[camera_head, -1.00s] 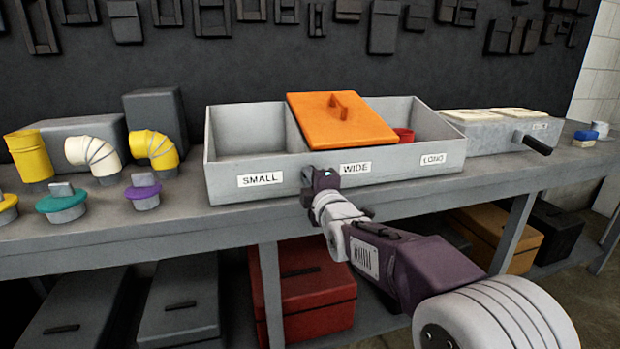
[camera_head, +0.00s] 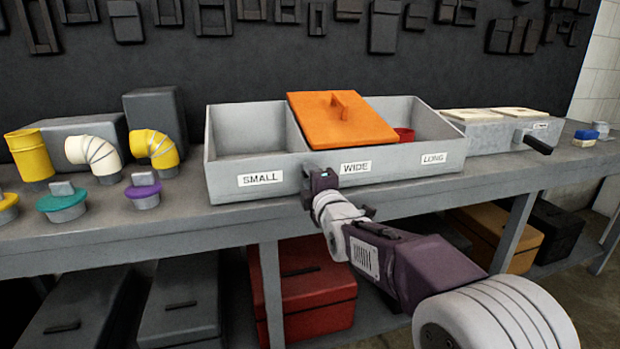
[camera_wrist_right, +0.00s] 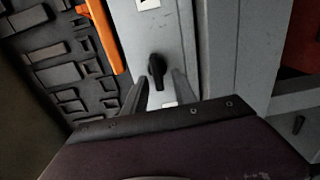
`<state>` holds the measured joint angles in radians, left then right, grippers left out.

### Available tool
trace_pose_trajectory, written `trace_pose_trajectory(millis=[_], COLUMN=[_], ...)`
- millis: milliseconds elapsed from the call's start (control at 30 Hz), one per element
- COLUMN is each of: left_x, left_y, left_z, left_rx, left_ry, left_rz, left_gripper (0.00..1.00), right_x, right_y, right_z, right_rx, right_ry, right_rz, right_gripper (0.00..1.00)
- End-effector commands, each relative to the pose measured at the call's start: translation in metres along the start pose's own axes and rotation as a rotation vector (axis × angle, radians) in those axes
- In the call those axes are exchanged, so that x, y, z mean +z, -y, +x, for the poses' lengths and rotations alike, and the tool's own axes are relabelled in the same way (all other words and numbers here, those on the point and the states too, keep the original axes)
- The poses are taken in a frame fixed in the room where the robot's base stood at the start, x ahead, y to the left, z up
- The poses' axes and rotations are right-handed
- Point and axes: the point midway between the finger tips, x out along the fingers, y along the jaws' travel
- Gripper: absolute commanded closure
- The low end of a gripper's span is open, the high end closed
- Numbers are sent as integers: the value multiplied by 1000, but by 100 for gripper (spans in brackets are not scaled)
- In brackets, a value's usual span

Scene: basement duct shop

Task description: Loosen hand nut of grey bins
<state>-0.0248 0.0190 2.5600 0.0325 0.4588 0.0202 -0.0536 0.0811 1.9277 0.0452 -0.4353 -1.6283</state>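The grey bins (camera_head: 225,175) stand on the bench as one open box with labels SMALL, WIDE and LONG. A black hand nut (camera_wrist_right: 157,70) sits on their grey front face in the right wrist view. In the head view my right gripper hides it. My right gripper (camera_head: 318,178) is at the bins' front, left of the WIDE label. In the right wrist view its two fingers (camera_wrist_right: 160,86) are apart, one on each side of the nut's near end. I cannot tell if they touch it. My left gripper is not in view.
An orange lid (camera_head: 350,125) lies over the middle bin; something red (camera_head: 404,134) is right of it. A metal box (camera_head: 490,133) with a black handle (camera_head: 537,145) stands right. Duct elbows (camera_head: 95,152) and capped plugs (camera_head: 62,205) stand left. A red case (camera_head: 305,290) is below.

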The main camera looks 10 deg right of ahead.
Motion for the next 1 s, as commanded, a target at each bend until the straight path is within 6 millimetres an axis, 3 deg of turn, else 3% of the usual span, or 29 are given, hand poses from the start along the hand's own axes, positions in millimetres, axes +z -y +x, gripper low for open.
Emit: trace_pose_trajectory(millis=[267, 700, 1000], left_x=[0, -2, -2], left_y=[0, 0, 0], left_z=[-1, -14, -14], left_rx=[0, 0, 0], left_ry=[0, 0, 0], left_rz=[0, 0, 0], left_gripper=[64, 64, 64], right_x=[0, 0, 0], right_y=[-2, -2, 0], right_z=[-4, -82, -91], right_rx=[2, 3, 1], right_ry=[0, 0, 0], right_rz=[1, 0, 0], right_gripper=[67, 67, 67])
